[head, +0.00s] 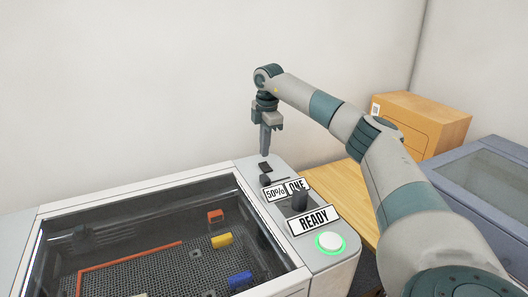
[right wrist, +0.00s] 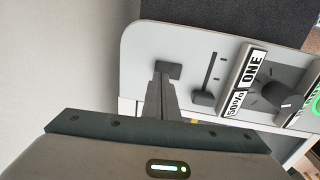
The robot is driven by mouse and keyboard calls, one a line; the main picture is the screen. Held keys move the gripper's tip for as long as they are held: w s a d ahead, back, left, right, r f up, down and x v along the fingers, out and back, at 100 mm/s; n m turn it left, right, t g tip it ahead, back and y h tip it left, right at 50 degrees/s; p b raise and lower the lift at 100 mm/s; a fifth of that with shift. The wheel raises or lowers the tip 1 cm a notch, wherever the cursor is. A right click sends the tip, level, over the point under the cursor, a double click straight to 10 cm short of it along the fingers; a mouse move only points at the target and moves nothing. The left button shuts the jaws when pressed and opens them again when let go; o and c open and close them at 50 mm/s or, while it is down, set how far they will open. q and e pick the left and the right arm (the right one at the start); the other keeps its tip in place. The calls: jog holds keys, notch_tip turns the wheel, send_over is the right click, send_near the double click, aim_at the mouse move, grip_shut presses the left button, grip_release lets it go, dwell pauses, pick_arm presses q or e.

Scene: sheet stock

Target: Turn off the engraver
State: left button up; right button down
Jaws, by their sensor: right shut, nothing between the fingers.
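The engraver (head: 20,240) fills the lower left of the head view, with a dark clear lid. Its control panel (head: 258,166) carries a small dark switch (head: 265,167) at the far end, labels "50%" and "ONE", a dark knob (head: 300,200), a "READY" sign (head: 314,220) and a white button (head: 330,241) with a lit green ring. My right gripper (head: 265,153) is shut and empty, pointing down just above the far switch. In the right wrist view its fingertips (right wrist: 164,72) are at the dark switch (right wrist: 170,70); whether they touch is unclear. The left gripper is not in view.
A slider (right wrist: 206,92) and the knob (right wrist: 288,103) sit beside the switch on the panel. Colored blocks lie inside the engraver.

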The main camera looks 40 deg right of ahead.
aim_at(263, 164)
notch_tip(263, 164, down, 3)
jog(key=shift+w+f+p, duration=0.15)
jog(key=shift+p, duration=0.55)
jog(key=shift+f, duration=0.15)
jog(key=shift+f, duration=0.1)
